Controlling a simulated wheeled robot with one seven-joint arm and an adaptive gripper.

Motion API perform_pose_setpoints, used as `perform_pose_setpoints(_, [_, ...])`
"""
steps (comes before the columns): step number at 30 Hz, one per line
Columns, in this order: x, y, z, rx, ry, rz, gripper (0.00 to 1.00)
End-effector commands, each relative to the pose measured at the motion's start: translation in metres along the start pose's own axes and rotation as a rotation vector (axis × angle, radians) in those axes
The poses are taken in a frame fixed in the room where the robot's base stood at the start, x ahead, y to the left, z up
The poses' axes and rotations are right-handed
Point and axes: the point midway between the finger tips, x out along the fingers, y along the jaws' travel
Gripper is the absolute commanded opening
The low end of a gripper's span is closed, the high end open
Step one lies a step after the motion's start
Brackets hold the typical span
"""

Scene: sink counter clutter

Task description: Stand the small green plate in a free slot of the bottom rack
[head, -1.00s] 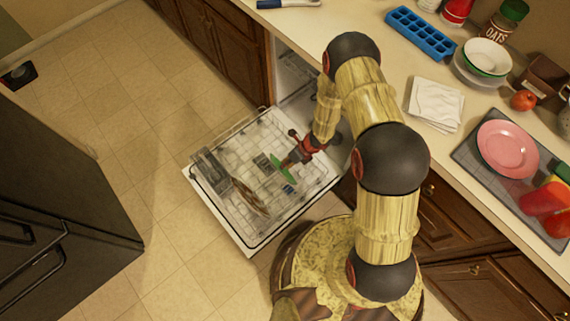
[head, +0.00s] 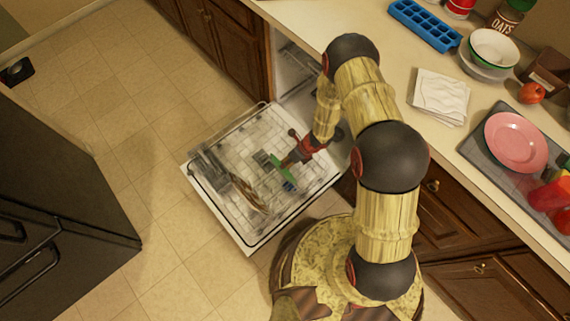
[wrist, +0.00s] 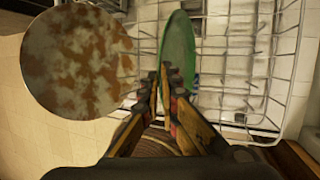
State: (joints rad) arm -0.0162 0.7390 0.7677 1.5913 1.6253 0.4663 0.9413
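The small green plate (head: 282,171) is on edge above or within the bottom rack (head: 222,150). My gripper (head: 291,160) reaches down to it from the upper right. In the wrist view, the green plate (wrist: 179,48) stands nearly edge-on between the fingertips of my gripper (wrist: 169,75), which look shut on its near edge. A brown-and-white mottled plate (wrist: 78,62) is left of it, apart from it; in the head view this plate (head: 247,193) stands tilted in the rack. Whether the green plate's lower edge sits between tines is hidden.
The rack lies over the open dishwasher door. A grey basket (head: 207,164) is at its left side. The counter holds a pink plate (head: 516,142), a blue ice tray (head: 424,24), napkins (head: 439,96) and stacked bowls (head: 493,50). The floor left of the door is clear.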

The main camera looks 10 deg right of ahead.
Motion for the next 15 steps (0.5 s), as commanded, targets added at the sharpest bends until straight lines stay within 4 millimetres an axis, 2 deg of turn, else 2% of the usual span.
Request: perform_pose_setpoints(15, [0.0030,-0.0013,-0.0006,0.000,-0.001,0.000,0.00])
